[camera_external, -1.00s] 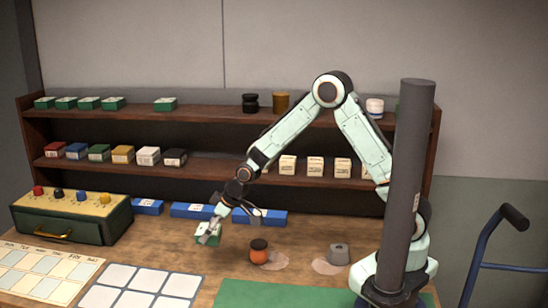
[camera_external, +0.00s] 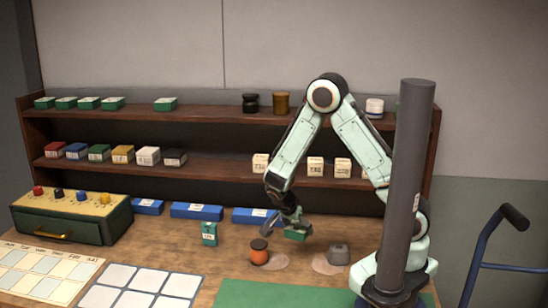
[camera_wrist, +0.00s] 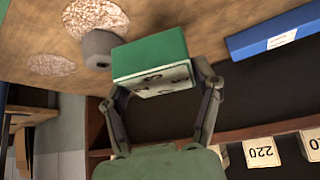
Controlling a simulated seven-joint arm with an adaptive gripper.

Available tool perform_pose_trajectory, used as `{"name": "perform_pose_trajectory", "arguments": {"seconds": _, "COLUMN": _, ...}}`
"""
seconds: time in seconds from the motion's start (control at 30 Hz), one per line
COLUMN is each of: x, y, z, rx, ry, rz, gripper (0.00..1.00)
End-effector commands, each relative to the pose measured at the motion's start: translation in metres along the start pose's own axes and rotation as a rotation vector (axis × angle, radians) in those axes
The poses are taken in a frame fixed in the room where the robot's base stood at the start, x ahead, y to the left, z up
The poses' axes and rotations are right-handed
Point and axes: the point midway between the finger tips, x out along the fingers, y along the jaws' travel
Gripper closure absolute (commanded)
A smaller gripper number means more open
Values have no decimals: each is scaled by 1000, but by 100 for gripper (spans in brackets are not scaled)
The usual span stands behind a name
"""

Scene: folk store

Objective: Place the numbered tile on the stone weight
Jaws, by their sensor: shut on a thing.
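My gripper (camera_external: 292,227) is shut on the numbered tile (camera_external: 297,235), a green block with a white face. In the wrist view my gripper (camera_wrist: 160,78) has one finger on each side of the tile (camera_wrist: 150,57), and dark marks show on its white face. The tile is held above the table, left of the stone weight (camera_external: 338,254), and apart from it in the external view. In the wrist view the weight (camera_wrist: 97,47) is partly overlapped by the tile.
An orange jar with a dark lid (camera_external: 259,252) stands left of the weight. A second green tile (camera_external: 209,233) stands upright farther left. Blue boxes (camera_external: 197,211) line the back of the table below the shelves (camera_external: 220,170). A green mat (camera_external: 270,294) lies in front.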

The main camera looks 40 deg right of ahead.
Motion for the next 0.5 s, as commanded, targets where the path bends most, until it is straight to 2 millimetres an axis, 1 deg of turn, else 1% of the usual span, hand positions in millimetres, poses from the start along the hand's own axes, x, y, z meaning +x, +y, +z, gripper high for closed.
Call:
{"name": "perform_pose_trajectory", "arguments": {"seconds": 0.03, "x": 5, "y": 20, "z": -17, "rx": 116, "ry": 1, "rz": 73, "gripper": 77}}
{"name": "perform_pose_trajectory", "arguments": {"seconds": 0.1, "x": 10, "y": 44, "z": -35, "rx": 249, "ry": -1, "rz": 156, "gripper": 77}}
{"name": "perform_pose_trajectory", "arguments": {"seconds": 0.2, "x": 12, "y": 73, "z": -54, "rx": 360, "ry": -2, "rz": 227, "gripper": 77}}
{"name": "perform_pose_trajectory", "arguments": {"seconds": 0.23, "x": 12, "y": 80, "z": -59, "rx": 378, "ry": -2, "rz": 239, "gripper": 77}}
{"name": "perform_pose_trajectory", "arguments": {"seconds": 0.3, "x": 12, "y": 91, "z": -67, "rx": 400, "ry": -3, "rz": 252, "gripper": 77}}
{"name": "perform_pose_trajectory", "arguments": {"seconds": 0.37, "x": 14, "y": 97, "z": -70, "rx": 411, "ry": -3, "rz": 261, "gripper": 77}}
{"name": "perform_pose_trajectory", "arguments": {"seconds": 0.47, "x": 26, "y": 99, "z": -66, "rx": 416, "ry": 0, "rz": 271, "gripper": 77}}
{"name": "perform_pose_trajectory", "arguments": {"seconds": 0.5, "x": 31, "y": 99, "z": -62, "rx": 414, "ry": -1, "rz": 271, "gripper": 77}}
